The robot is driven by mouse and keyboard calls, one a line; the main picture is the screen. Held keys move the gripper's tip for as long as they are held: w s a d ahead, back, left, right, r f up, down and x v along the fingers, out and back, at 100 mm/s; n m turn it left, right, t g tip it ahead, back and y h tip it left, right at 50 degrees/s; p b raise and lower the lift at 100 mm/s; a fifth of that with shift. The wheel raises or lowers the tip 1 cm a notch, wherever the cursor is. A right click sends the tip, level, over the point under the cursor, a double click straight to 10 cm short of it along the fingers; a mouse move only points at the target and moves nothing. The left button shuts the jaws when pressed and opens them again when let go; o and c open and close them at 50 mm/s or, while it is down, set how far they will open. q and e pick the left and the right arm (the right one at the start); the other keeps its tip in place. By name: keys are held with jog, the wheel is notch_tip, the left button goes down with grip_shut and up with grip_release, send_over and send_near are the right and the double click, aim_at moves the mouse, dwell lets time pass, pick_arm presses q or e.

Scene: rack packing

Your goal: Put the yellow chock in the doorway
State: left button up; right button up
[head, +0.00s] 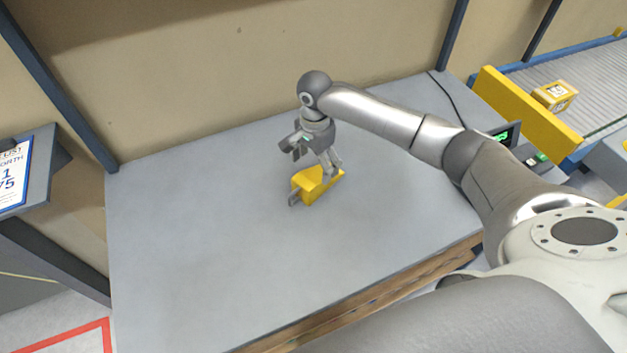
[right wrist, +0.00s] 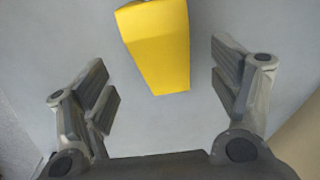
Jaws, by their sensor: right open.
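The yellow chock (head: 309,183) lies on the grey tabletop (head: 210,240), near the middle of the table. My right gripper (head: 314,182) is over it, pointing down, with its fingers on either side of the chock in the head view. In the right wrist view the chock (right wrist: 158,48) shows between the spread fingers of my right gripper (right wrist: 168,90), with clear gaps on both sides. The gripper is open and holds nothing. My left gripper is not in view. I cannot make out the doorway.
A beige wall (head: 200,90) with dark posts stands behind the table. A yellow board (head: 525,112), a small display (head: 505,137) and a roller conveyor (head: 600,95) with a yellow box (head: 555,95) are at right. A sign (head: 14,175) stands at left. The table's left half is clear.

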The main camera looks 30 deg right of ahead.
aim_at(314, 175)
notch_tip(314, 175, down, 4)
jog(key=shift+f+p, duration=0.25)
jog(key=shift+p, duration=0.15)
jog(key=shift+c, duration=0.2)
jog(key=shift+a, duration=0.1)
jog(key=c, duration=1.5)
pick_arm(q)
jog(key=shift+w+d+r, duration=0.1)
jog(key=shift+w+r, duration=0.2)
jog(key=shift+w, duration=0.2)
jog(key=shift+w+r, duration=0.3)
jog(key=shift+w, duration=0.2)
pick_arm(e)
jog(key=shift+w+r, duration=0.1)
jog(key=shift+c, duration=0.6)
